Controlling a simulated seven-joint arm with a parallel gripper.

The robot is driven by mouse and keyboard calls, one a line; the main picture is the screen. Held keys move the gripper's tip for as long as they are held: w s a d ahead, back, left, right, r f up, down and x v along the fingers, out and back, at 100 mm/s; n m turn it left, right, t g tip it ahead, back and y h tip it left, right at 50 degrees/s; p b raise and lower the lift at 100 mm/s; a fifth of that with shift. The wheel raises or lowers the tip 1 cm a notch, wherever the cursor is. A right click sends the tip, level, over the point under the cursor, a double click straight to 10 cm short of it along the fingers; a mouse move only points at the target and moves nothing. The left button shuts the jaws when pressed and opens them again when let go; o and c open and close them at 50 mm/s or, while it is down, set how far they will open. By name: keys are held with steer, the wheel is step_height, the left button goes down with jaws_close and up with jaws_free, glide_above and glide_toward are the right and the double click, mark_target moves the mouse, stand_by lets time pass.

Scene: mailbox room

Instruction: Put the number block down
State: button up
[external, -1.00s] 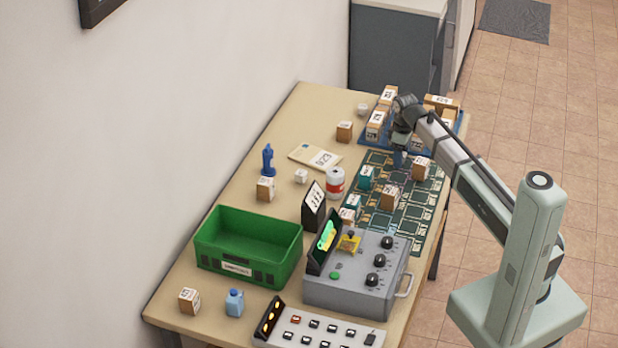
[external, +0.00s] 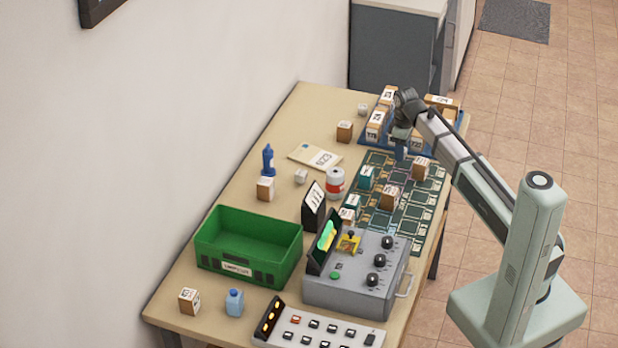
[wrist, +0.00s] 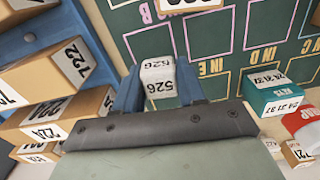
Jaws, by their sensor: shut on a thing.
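My gripper (external: 401,153) is shut on a small pale number block (wrist: 158,74) marked 526, held between its two blue fingers in the wrist view. The block sits near the edge of the dark green marked mat (wrist: 225,70). I cannot tell whether it touches the mat. In the external view the mat (external: 408,212) lies below and in front of my gripper, and the held block is hidden by the fingers.
Labelled boxes on a blue tray stand at left in the wrist view, including one marked 722 (wrist: 55,75). Teal block (wrist: 275,97) and a red-labelled can (wrist: 305,128) are at right. Green crate (external: 248,245) and grey control box (external: 355,275) stand further forward.

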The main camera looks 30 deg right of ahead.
steer(key=shift+r, duration=4.4)
step_height(320, 180, up, 5)
steer(key=n, duration=1)
glide_above(249, 248)
steer(key=s+a, duration=0.1)
steer(key=s, duration=0.3)
steer(key=shift+s+a+f, duration=0.1)
steer(key=shift+a+f, duration=0.05)
steer(key=shift+f, duration=3.7)
steer(key=shift+s+a+f, duration=0.1)
steer(key=shift+f, duration=3.7)
steer(key=shift+f, duration=0.15)
